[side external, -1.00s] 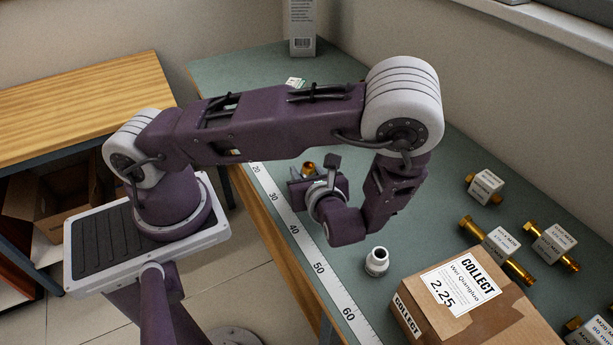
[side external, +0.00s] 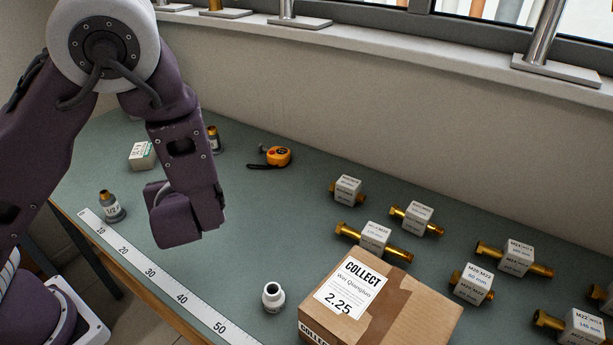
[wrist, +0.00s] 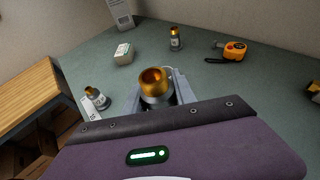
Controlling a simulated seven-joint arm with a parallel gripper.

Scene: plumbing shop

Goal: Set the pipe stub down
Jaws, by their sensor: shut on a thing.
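A pipe stub (wrist: 154,84) with a brass upper end and a paler grey lower part is between the jaws of my gripper (wrist: 166,94) in the wrist view. My gripper is shut on it, and its open brass mouth faces up toward the camera. In the side external view, my own wrist hides the gripper's jaws and the held stub. I cannot tell whether the stub's lower end touches the green bench (side external: 240,215).
Similar brass-topped pieces stand at the ruler strip (side external: 165,284), one labelled (side external: 113,208), and behind my wrist (side external: 213,140). A small box (side external: 142,155), tape measure (side external: 277,156), pale fitting (side external: 273,297), COLLECT carton (side external: 385,305) and several tagged brass fittings (side external: 411,217) surround clear bench.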

